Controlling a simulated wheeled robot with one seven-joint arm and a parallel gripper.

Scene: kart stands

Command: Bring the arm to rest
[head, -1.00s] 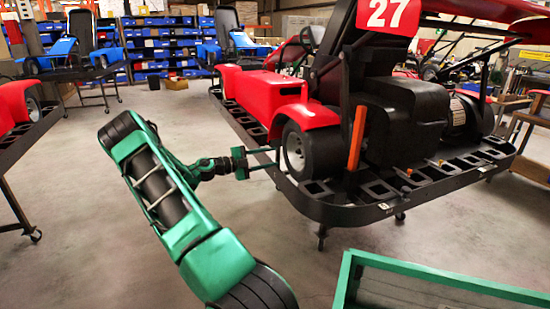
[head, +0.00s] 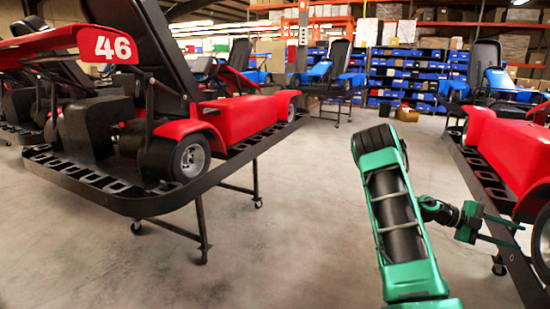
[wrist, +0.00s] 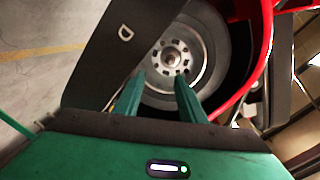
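My gripper (head: 504,231) is at the right of the head view, at the end of my green arm (head: 398,215). Its two fingers are apart, with nothing seen between them. They point at the edge of the black stand (head: 478,178) that bears a red kart (head: 500,145). In the wrist view the open fingers (wrist: 157,88) are in front of a kart wheel (wrist: 172,58) with a grey hub. I cannot tell whether the fingers touch the stand or wheel.
Another red kart with a 46 panel (head: 110,46) is on a black wheeled stand (head: 150,203) at the left. Blue bins on shelves (head: 400,70) and blue karts (head: 335,72) are at the back. Bare concrete floor (head: 290,220) lies between the stands.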

